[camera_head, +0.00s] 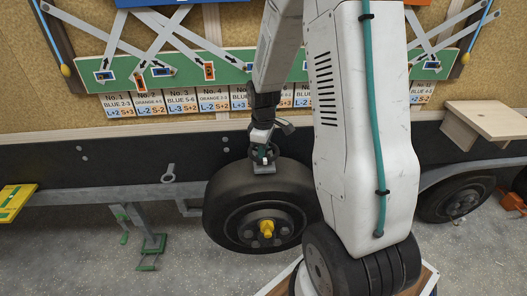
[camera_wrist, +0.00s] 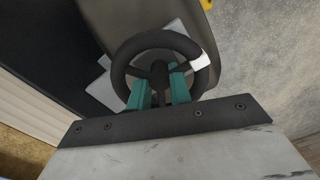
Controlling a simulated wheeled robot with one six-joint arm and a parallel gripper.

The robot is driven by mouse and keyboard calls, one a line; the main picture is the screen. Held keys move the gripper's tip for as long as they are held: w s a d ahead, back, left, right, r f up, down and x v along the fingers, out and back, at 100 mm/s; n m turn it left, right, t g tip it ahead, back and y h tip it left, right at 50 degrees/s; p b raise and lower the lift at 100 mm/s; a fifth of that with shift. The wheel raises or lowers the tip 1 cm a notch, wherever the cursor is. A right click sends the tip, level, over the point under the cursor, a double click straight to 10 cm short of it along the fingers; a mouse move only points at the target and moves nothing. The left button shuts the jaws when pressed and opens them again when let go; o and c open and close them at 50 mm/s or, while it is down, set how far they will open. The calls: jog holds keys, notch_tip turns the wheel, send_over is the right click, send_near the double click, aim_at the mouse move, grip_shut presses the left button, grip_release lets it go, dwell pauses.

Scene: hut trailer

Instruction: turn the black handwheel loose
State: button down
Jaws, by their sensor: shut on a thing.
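The black handwheel (camera_wrist: 129,57) shows as a spoked ring in the wrist view, in front of my gripper. It also shows in the head view (camera_head: 254,158), small, just above the top of a large black tyre. My gripper (camera_wrist: 161,82) has two teal fingers that reach over the near side of the rim to the middle of the wheel. The fingers are shut on the handwheel, around its hub or a spoke; I cannot tell which. In the head view my gripper (camera_head: 262,150) comes down on the wheel from above.
The tyre (camera_head: 225,208) with a yellow hub (camera_head: 266,228) stands below the handwheel. A dark trailer beam (camera_head: 100,165) runs behind. A wooden shelf (camera_head: 490,118) juts out at right, and a yellow-green step (camera_head: 15,200) at left. Grey floor (camera_head: 80,265) lies open at lower left.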

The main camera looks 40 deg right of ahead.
dwell(0.3)
jog(key=c, duration=1.6)
grip_release()
jog(key=shift+o, duration=0.2)
notch_tip(320, 180, up, 8)
jog(key=shift+f, duration=0.1)
